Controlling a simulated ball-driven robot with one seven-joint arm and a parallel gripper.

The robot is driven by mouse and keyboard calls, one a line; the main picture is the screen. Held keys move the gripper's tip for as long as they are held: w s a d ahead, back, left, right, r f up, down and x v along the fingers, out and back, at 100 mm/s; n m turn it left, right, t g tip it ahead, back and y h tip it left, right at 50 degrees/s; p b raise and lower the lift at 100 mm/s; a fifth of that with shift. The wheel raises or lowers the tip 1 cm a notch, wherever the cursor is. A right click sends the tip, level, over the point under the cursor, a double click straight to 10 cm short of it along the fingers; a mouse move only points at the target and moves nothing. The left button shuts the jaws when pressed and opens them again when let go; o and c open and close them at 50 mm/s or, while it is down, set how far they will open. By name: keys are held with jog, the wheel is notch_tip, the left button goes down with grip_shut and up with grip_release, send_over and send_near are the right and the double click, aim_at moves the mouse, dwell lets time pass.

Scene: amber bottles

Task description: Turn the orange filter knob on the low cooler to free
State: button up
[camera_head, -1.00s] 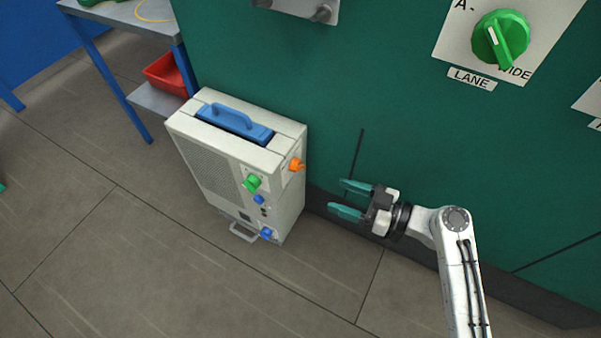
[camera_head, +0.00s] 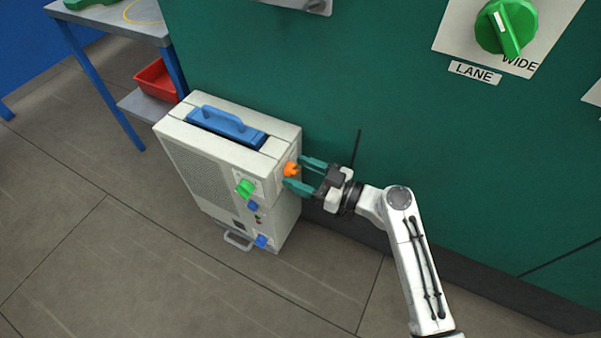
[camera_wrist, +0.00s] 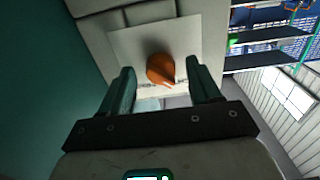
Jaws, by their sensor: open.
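The low cooler (camera_head: 195,165) is a pale box with a blue top handle, standing on the floor against the green wall. Its orange filter knob (camera_head: 291,169) is on the right side near the top. My gripper (camera_head: 298,173) is open, its teal fingers pointing left at that side, one finger to each side of the knob in the picture. In the wrist view the orange knob (camera_wrist: 161,69) sits on a light plate, between and beyond the open fingertips (camera_wrist: 160,72). I see no clear contact. The marks on the plate are too small to read.
The cooler's front has a green knob (camera_head: 245,188), blue knobs (camera_head: 261,241) and a low grey handle (camera_head: 238,240). A large green knob (camera_head: 506,28) is on the wall panel. A table with a red bin (camera_head: 157,80) stands at left. The floor in front is clear.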

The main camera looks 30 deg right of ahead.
jog(key=shift+w+a, duration=0.15)
jog(key=c, duration=1)
